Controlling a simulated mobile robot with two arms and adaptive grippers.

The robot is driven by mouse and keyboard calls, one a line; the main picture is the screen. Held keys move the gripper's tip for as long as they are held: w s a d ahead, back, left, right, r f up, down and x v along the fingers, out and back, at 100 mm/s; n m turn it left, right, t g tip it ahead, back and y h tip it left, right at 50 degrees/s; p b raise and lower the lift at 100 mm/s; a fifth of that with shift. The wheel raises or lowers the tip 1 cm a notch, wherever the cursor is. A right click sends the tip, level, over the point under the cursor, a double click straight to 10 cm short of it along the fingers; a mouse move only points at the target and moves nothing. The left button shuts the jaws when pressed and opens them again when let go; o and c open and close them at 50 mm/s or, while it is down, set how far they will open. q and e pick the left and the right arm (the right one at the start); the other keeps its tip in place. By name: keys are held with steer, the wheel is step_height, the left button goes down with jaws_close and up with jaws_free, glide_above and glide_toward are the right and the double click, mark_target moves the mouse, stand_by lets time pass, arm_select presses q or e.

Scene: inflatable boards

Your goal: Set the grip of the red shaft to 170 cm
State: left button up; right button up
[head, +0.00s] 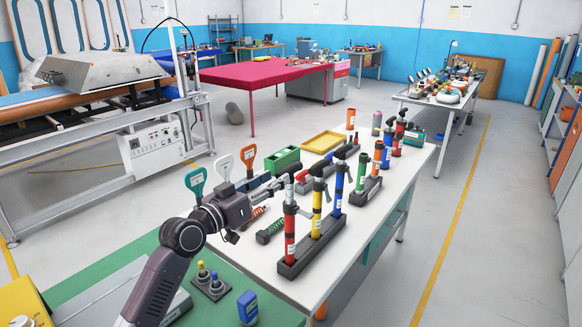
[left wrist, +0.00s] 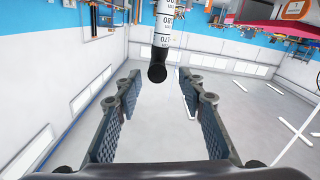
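The red shaft (head: 290,237) stands upright at the near left end of a dark holder block (head: 313,247), beside a yellow shaft (head: 317,215) and a blue shaft (head: 338,190). My left gripper (head: 264,193) is just left of the red shaft's upper part, reaching toward it. In the left wrist view the gripper (left wrist: 160,88) is open, with nothing between its fingers. Ahead of its fingertips is a white scaled shaft (left wrist: 164,25) with a black end piece (left wrist: 157,72). Numbers like 180 and 170 show, 170 nearest the black piece. My right gripper is not in view.
Paddle-shaped handles (head: 224,166) stand behind my left arm. The floor right of the table is clear.

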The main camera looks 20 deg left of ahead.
mark_target(280, 175)
arm_select(q)
steer(key=x, duration=0.1)
steer(key=p+x, duration=0.1)
steer(key=x, duration=0.1)
steer(key=shift+d+r, duration=0.3)
steer(key=shift+f+p+x, duration=0.2)
steer(key=shift+p+x, duration=0.15)
steer(key=shift+x, duration=0.8)
steer(key=shift+w, duration=0.45)
steer(key=shift+d, duration=0.1)
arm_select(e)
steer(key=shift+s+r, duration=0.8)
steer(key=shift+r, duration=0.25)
arm_select(q)
steer(key=shift+f, duration=0.1)
steer(key=shift+c, duration=0.5)
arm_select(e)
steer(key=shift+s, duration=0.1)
arm_select(q)
jaws_close()
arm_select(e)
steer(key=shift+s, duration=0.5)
